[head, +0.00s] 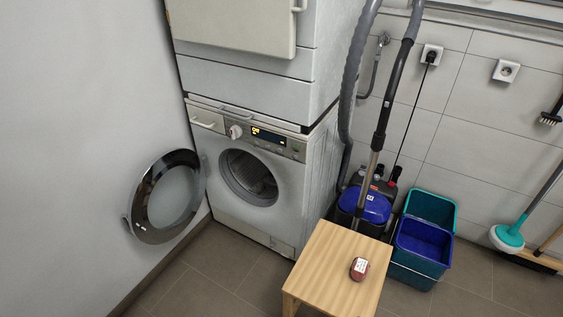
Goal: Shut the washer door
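The washer (275,218) is a white front-loader with a dark display, standing below the stacked dryer. Its round door (173,197), with a dark shiny rim and a clear middle, stands wide open to the left, close to the wall. The drum opening (249,177) is uncovered, and its inside is dark. Neither of my grippers is in the head view, so nothing shows touching the door.
A wall (80,130) bounds the left. The floor before the washer is clear.

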